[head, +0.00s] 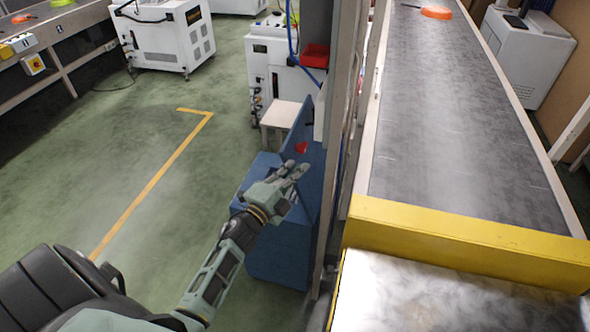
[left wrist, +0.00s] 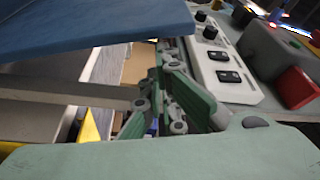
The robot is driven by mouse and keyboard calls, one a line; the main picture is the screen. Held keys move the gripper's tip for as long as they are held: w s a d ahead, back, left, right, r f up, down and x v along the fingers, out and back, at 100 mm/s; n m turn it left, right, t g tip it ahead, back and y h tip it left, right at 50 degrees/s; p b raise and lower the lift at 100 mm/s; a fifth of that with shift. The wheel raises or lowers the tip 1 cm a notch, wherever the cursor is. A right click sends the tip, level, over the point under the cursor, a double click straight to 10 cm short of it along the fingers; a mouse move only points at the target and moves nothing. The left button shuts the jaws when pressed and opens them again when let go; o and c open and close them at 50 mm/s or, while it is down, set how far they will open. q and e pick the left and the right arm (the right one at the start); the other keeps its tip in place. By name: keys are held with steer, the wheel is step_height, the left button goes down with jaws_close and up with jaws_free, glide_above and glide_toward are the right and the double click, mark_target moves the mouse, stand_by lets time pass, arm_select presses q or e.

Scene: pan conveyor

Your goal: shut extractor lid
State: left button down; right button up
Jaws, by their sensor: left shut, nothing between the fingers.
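The blue extractor (head: 275,262) stands on the floor at the centre of the head view. Its blue lid (head: 302,135) stands raised and tilted, with a small red mark on it. My left gripper (head: 296,170) reaches over the extractor in front of the lid. Its fingers are shut and empty. I cannot tell whether they touch the lid. In the left wrist view the fingers (left wrist: 172,100) lie below a blue panel edge (left wrist: 90,28) that looks like the lid. My right gripper is not in view.
A post (head: 340,130) stands close to the right of the extractor, beside the conveyor (head: 450,120) with its yellow end (head: 465,240). A white machine (head: 270,65) and a small white stool (head: 280,113) are behind. Green floor at the left is open.

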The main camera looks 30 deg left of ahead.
arm_select(q)
steer(key=shift+s+a, duration=0.1)
steer(key=shift+s+a+f+n+b, duration=0.15)
steer(key=shift+a+f+n+b, duration=0.15)
steer(key=shift+a+b, duration=0.3)
steer(key=s+a+f+n+t+y+b, duration=0.1)
steer(key=s+a+f+n+b, duration=0.1)
steer(key=a+f+n+b, duration=0.3)
steer(key=s+a+f+n+t+y+b, duration=0.1)
steer(key=s+a+f+n+y+b, duration=0.1)
steer(key=a+f+n+b, duration=0.3)
steer(key=shift+a+f+b, duration=0.6)
steer(key=shift+a+b, duration=1.15)
steer(key=shift+a, duration=1.45)
steer(key=shift+r, duration=0.15)
